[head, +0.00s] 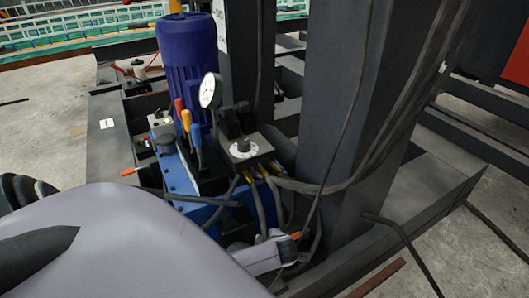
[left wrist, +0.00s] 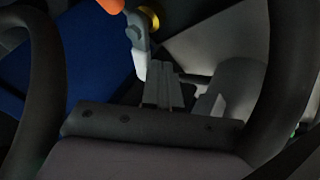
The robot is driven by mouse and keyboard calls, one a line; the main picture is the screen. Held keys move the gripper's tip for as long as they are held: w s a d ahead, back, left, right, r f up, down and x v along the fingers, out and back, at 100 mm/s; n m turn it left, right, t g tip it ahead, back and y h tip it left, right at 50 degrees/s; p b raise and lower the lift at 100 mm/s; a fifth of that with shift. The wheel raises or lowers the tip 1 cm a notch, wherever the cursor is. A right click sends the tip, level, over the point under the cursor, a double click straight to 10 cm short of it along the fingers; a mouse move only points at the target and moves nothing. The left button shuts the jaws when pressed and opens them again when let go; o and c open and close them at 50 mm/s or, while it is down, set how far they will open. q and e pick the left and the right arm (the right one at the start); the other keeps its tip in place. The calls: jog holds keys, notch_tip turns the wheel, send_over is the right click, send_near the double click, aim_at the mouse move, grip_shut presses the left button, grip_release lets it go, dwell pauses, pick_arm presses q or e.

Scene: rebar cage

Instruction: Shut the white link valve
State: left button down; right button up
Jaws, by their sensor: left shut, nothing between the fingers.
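In the left wrist view a small valve lever (left wrist: 137,30) has an orange handle end (left wrist: 112,4), a grey plate and a white link (left wrist: 140,62) at its lower end. A brass fitting (left wrist: 149,18) is beside it. My left gripper (left wrist: 163,70) is shut and empty, its fingertips close to the white link's right side; I cannot tell whether they touch. In the head view an orange handle tip (head: 295,236) shows low by the hoses, next to a pale part I cannot identify surely. My left arm hides much of this area. My right gripper is out of view.
A blue motor (head: 187,55) stands on the pump unit with a white-faced gauge (head: 209,90) and coloured levers (head: 186,115). Hoses (head: 285,205) hang from a valve block (head: 243,150). A thick dark post (head: 345,110) stands to the right. Another orange handle (head: 128,171) is at left.

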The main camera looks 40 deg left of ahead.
pick_arm(q)
jog(key=shift+s+d, duration=0.15)
jog(key=shift+d, duration=0.6)
